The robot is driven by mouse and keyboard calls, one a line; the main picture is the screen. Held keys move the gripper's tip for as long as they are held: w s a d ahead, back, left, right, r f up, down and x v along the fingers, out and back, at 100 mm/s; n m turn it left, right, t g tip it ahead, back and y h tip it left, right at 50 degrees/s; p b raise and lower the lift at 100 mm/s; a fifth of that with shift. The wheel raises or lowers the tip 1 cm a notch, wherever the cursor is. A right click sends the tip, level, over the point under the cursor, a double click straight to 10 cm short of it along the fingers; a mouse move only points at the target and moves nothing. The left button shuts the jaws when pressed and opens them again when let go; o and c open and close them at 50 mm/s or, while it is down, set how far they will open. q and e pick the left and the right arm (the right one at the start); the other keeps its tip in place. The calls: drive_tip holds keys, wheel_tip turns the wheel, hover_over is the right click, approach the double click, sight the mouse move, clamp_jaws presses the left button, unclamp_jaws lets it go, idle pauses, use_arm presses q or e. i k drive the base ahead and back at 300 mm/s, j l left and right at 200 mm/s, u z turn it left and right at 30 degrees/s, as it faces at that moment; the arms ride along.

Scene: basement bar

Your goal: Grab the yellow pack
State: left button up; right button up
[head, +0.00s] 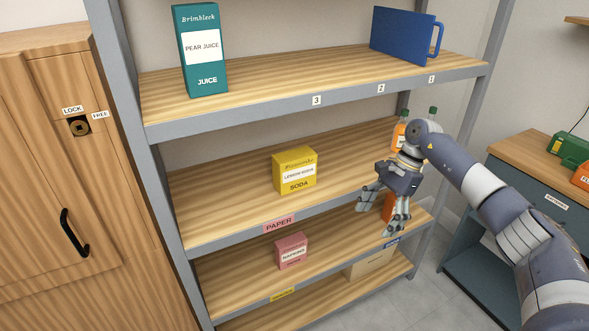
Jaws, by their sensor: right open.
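The yellow pack (295,171) is a small box marked lemon soda. It stands upright on the wooden shelf (222,205) above the "PAPER" label, near the middle of the rack. My right gripper (383,217) comes in from the right and is open and empty. It hangs in front of the right part of the rack, to the right of the yellow pack and apart from it. It partly hides an orange object behind it. My left gripper is not in view.
A teal juice carton (200,50) and a blue jug (403,35) stand on the upper shelf. Bottles (399,132) stand behind my right arm. A pink napkin pack (291,251) is one shelf lower. A wooden cabinet (50,190) is left; a side table (520,152) is right.

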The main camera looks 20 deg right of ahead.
sight(293, 171)
drive_tip(key=i, duration=1)
